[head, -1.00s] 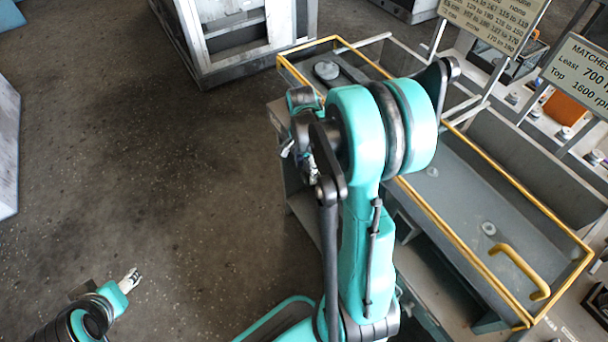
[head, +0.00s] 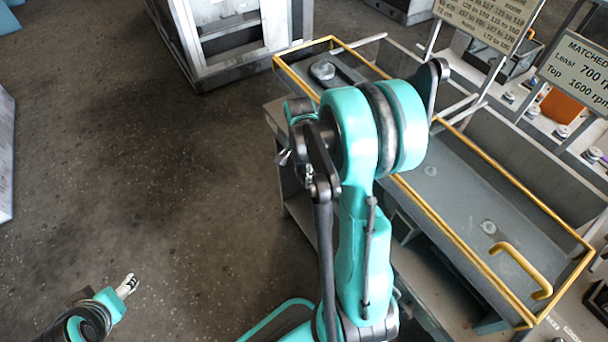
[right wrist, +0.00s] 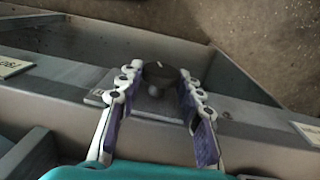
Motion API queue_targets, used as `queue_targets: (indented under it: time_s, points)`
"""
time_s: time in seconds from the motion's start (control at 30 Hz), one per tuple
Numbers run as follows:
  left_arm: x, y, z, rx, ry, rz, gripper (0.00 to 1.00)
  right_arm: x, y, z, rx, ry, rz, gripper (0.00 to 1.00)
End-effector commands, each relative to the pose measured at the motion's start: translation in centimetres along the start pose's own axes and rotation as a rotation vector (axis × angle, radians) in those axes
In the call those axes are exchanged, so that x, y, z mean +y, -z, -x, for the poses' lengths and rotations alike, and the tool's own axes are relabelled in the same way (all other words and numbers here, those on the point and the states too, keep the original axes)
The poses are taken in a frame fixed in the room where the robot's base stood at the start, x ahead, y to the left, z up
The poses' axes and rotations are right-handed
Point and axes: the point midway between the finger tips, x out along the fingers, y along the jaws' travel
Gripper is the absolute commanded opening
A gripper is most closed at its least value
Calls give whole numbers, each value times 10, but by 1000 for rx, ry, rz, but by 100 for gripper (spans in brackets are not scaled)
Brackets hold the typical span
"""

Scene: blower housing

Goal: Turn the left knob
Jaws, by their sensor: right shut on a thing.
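A dark round knob (right wrist: 160,71) with a small pale mark on top stands on a grey plate on the housing's ledge in the right wrist view. My right gripper (right wrist: 160,82) is shut on this knob, one finger on each side. In the head view my right arm hides the knob, and only a bit of the right gripper (head: 284,157) shows past the wrist. I cannot tell from these views whether it is the left knob. My left gripper (head: 127,286) is over bare floor at the lower left, away from the housing; its finger opening is too small to tell.
A yellow-railed grey tray (head: 455,190) with a yellow handle (head: 522,268) lies right of my right arm. Sign boards (head: 578,75) stand behind it. A grey cabinet (head: 235,40) stands at the back. Pale labels (right wrist: 14,66) flank the knob.

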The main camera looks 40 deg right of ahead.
Motion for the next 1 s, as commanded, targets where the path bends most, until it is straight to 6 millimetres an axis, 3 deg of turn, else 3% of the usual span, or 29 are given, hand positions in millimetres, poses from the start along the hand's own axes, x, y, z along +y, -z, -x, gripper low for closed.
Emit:
queue_targets:
  time_s: [0.43,1.0]
  points:
    - [0,-1,-2,0,0,0,57,6,0,-2,0,262,-3,7]
    - [0,-14,-19,0,0,0,57,11,0,-5,0,605,-1,7]
